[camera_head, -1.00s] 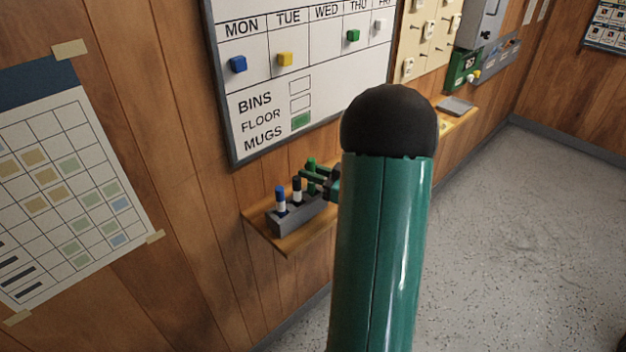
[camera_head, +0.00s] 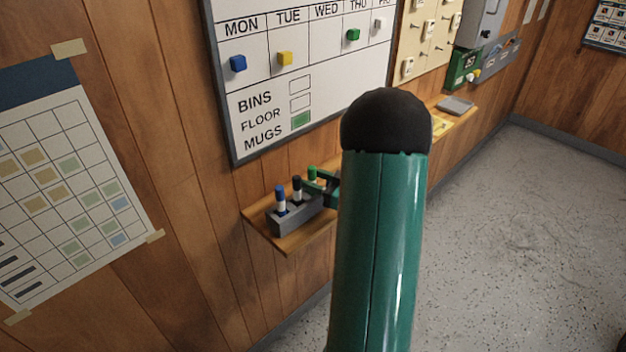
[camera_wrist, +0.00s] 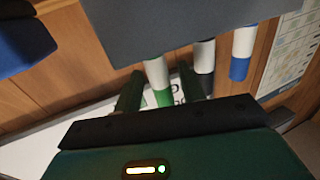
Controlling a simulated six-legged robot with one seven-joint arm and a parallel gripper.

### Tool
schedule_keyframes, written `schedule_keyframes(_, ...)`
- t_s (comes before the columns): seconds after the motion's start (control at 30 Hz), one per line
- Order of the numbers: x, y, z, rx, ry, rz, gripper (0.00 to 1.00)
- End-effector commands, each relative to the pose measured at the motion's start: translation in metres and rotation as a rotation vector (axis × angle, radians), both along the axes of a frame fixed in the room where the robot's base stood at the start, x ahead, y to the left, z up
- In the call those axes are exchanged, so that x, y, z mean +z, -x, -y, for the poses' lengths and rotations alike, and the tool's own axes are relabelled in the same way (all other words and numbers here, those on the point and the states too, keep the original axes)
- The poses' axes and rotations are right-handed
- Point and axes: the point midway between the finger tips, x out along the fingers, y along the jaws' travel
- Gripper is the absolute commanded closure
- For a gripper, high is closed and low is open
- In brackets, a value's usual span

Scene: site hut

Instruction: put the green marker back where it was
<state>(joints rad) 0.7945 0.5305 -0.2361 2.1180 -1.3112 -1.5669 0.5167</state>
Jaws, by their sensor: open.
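The green marker (camera_head: 312,174) stands upright with its green cap up, at the far end of the grey rack (camera_head: 291,222) on the wall ledge. In the wrist view the green marker (camera_wrist: 158,76) appears inverted, its white body running into the grey rack (camera_wrist: 165,25). The black marker (camera_head: 297,189) and blue marker (camera_head: 280,200) stand beside it in a row. My gripper (camera_head: 321,184) is at the green marker. In the wrist view my gripper's (camera_wrist: 160,92) fingers are spread on either side of the green marker, with gaps visible. My arm hides the ledge's middle.
The whiteboard (camera_head: 268,100) hangs just above the wooden ledge (camera_head: 288,246), with coloured magnets on it. A dark blue object (camera_wrist: 24,46) lies beside the rack in the wrist view. A grey tray (camera_head: 456,106) is farther right. The floor at right is clear.

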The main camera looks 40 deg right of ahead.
Motion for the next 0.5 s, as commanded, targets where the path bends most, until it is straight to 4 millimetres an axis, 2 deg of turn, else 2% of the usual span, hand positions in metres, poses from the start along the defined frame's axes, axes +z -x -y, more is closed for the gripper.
schedule_keyframes(0.17,0.0,0.021,0.008,-0.004,0.0,-0.001,0.6)
schedule_keyframes(0.5,0.0,0.089,0.032,-0.004,0.0,0.0,0.6)
